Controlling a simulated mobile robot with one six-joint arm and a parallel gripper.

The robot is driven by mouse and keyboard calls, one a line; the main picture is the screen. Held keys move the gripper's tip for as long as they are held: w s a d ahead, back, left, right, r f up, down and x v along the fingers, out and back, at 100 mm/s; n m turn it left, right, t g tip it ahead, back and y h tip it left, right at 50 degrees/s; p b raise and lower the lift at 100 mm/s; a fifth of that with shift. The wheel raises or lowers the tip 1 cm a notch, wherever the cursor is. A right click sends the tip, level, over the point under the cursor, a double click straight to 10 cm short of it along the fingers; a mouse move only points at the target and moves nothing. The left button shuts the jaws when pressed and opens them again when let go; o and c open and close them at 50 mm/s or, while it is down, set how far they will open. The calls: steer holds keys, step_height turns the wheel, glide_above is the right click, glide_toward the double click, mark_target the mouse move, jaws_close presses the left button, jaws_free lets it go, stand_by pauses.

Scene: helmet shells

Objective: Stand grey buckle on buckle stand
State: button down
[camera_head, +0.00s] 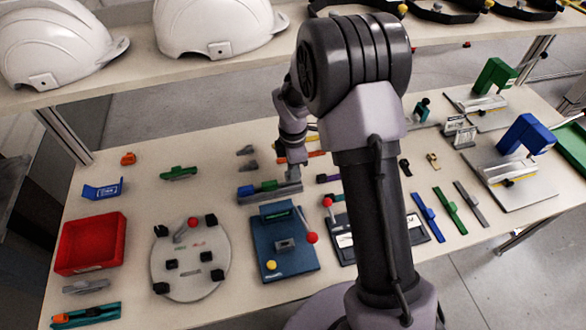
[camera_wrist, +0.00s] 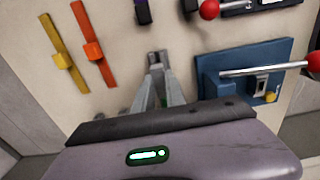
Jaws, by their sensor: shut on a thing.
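The buckle stand (camera_head: 262,198) is a low grey bar on the table, behind the blue press fixture. A blue buckle (camera_head: 246,190) and a green buckle (camera_head: 268,185) stand on its left and middle. My gripper (camera_head: 293,175) points down over the stand's right end. In the wrist view, my gripper (camera_wrist: 158,72) is shut on a small grey piece (camera_wrist: 157,57), which looks like the grey buckle. The fingers hide most of it, so I cannot tell whether it touches the stand. A bit of green shows between the fingers.
Two loose grey pieces (camera_head: 248,157) lie behind the stand. An orange strap (camera_wrist: 93,52) and a yellow strap (camera_wrist: 64,62) lie on the far side. The blue press fixture (camera_head: 300,262) with a red-knobbed lever is close in front. A shelf with white helmets (camera_head: 215,25) hangs above.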

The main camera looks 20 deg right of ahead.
steer(key=shift+f+b, duration=0.85)
steer(key=shift+f, duration=0.65)
steer(key=c, duration=1.3)
jaws_free()
step_height(320, 180, up, 18)
steer(key=p, duration=0.6)
steer(key=shift+f, duration=0.25)
